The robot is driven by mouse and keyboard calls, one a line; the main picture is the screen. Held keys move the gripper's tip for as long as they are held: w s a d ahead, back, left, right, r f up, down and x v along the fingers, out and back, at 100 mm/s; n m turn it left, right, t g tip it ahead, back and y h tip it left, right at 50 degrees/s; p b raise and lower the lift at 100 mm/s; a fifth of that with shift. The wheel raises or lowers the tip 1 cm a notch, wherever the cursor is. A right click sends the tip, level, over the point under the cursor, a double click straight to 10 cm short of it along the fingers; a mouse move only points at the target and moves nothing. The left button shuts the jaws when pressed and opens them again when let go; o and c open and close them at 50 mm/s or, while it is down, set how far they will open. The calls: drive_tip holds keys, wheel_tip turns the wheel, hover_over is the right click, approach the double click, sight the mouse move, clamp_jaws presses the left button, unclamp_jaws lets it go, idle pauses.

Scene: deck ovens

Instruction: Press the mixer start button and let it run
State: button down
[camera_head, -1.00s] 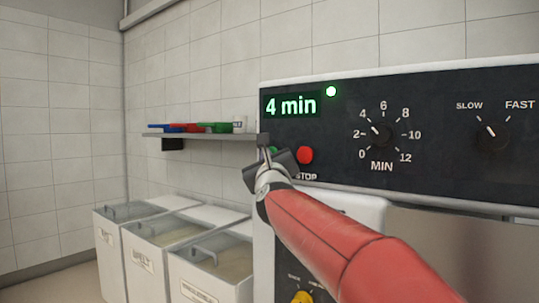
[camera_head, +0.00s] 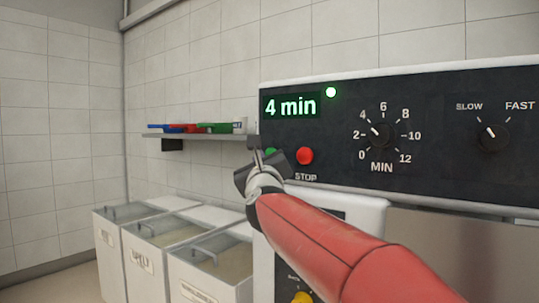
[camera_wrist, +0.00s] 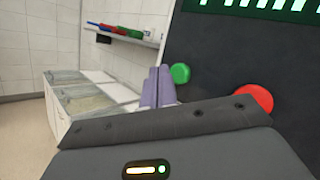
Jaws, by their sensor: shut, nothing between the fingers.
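The mixer's dark control panel (camera_head: 430,130) fills the right of the head view. The timer dial (camera_head: 380,136) points near 3.
A speed dial (camera_head: 492,138) marked slow and fast is at the panel's right. A wall shelf (camera_head: 200,136) carries coloured items at the left. Several lidded white bins (camera_head: 140,262) stand below it. A yellow knob (camera_head: 302,298) is low on the machine.

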drive_tip(key=s+a, duration=0.2)
drive_tip(key=s, duration=0.1)
drive_tip(key=shift+s+a, duration=0.15)
drive_tip(key=shift+a, duration=0.15)
idle(0.4)
drive_tip(key=s+d+f+n+g, duration=0.5)
drive_tip(key=s+f+n, duration=0.4)
drive_tip(key=s+f, duration=0.2)
drive_tip(key=s+d+f+n+g+h, duration=0.1)
drive_tip(key=s+d+f+n+g, duration=0.4)
drive_tip(key=s+f+n, duration=0.5)
drive_tip(key=s+d+f+n+g, duration=0.5)
drive_tip(key=s+d+f+n, duration=0.3)
drive_tip(key=f, duration=0.8)
drive_tip(key=s+n, duration=0.2)
drive_tip(key=s, duration=0.2)
drive_tip(key=shift+d+f+g+h, duration=0.2)
drive_tip(key=shift+d+g+h, duration=0.1)
drive_tip(key=shift+g+h, duration=0.1)
idle(2.5)
